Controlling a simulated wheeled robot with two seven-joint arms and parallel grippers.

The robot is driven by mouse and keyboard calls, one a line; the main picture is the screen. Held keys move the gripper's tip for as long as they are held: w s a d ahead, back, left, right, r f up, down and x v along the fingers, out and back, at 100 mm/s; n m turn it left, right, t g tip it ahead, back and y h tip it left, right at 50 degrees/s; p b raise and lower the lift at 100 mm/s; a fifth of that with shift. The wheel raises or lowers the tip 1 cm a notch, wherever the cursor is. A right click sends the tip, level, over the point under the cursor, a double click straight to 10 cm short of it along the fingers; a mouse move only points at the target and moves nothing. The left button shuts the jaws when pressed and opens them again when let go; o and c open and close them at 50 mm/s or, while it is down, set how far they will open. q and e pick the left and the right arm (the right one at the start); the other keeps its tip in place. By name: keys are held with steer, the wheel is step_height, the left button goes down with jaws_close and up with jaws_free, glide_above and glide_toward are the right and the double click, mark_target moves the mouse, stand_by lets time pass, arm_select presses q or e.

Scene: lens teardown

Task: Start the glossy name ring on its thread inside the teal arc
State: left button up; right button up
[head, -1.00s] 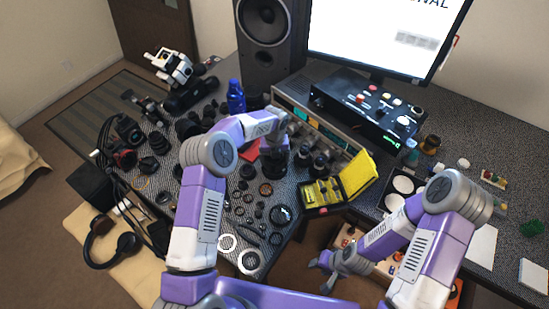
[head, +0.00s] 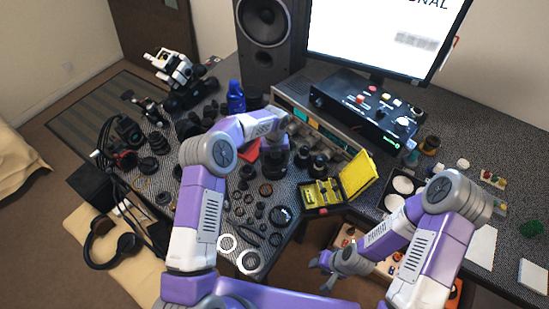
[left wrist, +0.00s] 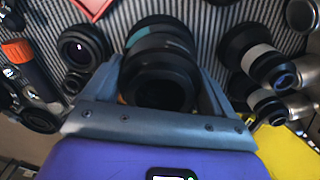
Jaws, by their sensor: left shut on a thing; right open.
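In the left wrist view a dark lens barrel (left wrist: 155,30) with a teal arc (left wrist: 171,44) on its side stands on the striped mat. My left gripper (left wrist: 160,72) has a finger on each side of a black round piece (left wrist: 158,88) at the barrel's near end and is shut on it. This looks like the name ring, lined up with the barrel; I cannot tell whether its thread is engaged. In the head view my left gripper (head: 274,152) is over the barrel and mostly hidden by its own wrist. My right gripper (head: 323,270) is open and empty at the lower right, away from the barrel.
Several lens parts and rings crowd the mat, with a white ring (head: 248,262) near its front edge. A yellow open case (head: 322,192) and two dark lenses (head: 318,162) stand close right of my left gripper. A blue bottle (head: 236,97) stands behind.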

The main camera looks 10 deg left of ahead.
arm_select(q)
steer(key=shift+f, duration=0.35)
stand_by(1.0)
steer(key=o, duration=0.8)
steer(key=shift+o, duration=0.2)
steer(key=shift+r+p, duration=0.35)
steer(key=shift+r, duration=3.45)
